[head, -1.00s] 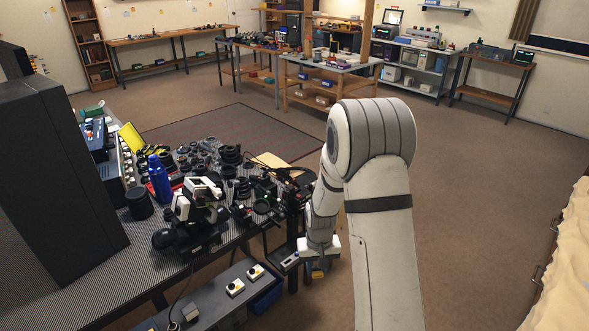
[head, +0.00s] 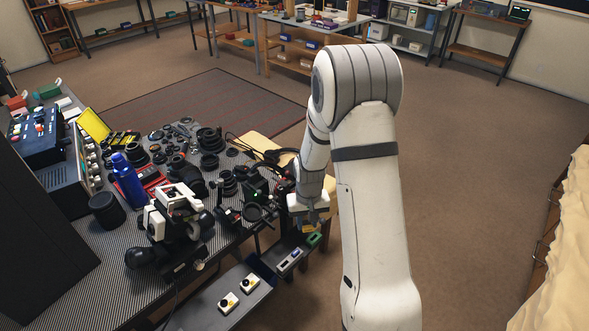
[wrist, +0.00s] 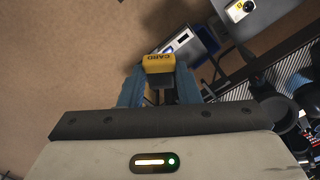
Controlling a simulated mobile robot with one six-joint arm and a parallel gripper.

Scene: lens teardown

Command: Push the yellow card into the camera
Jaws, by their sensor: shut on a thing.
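My gripper (wrist: 159,88) is shut on the yellow card (wrist: 158,64), which has CARD printed on it and sits between the blue fingers in the wrist view. In the head view my gripper (head: 309,222) hangs just off the right edge of the bench, above a low grey shelf, with a bit of the yellow card (head: 308,228) showing. A black device with a small green light (head: 256,190) stands at the bench edge, left of my gripper. I cannot tell whether it is the camera. No card slot can be made out.
The bench is crowded with black lens parts, a blue bottle (head: 127,180) and a white and black instrument (head: 176,208). Open floor lies to the right.

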